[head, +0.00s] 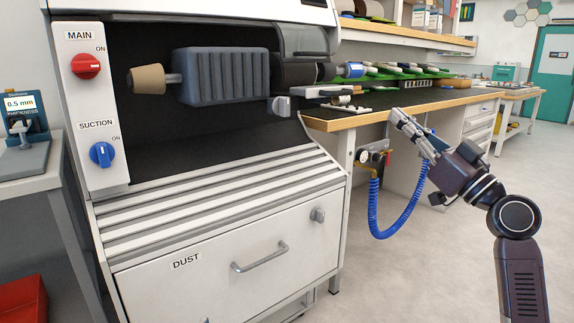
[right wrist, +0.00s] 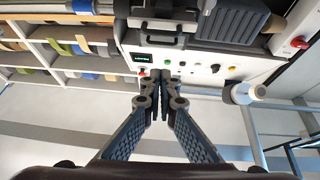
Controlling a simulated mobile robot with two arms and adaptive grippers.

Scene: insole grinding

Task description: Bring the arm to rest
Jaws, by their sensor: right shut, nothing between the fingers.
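My right gripper (head: 400,118) is raised in front of the workbench at the right of the head view, with its arm coming in from the lower right. Its fingers are closed together and hold nothing. In the right wrist view the right gripper (right wrist: 160,80) also shows shut, with the fingertips touching and a machine panel beyond them. My left gripper is not in view.
The grinding machine (head: 225,260) with a dust drawer fills the left and middle. A wooden workbench (head: 400,108) with a blue coiled hose (head: 374,215) stands behind my gripper. A thickness gauge (head: 22,125) sits at far left. The floor (head: 430,285) at right is clear.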

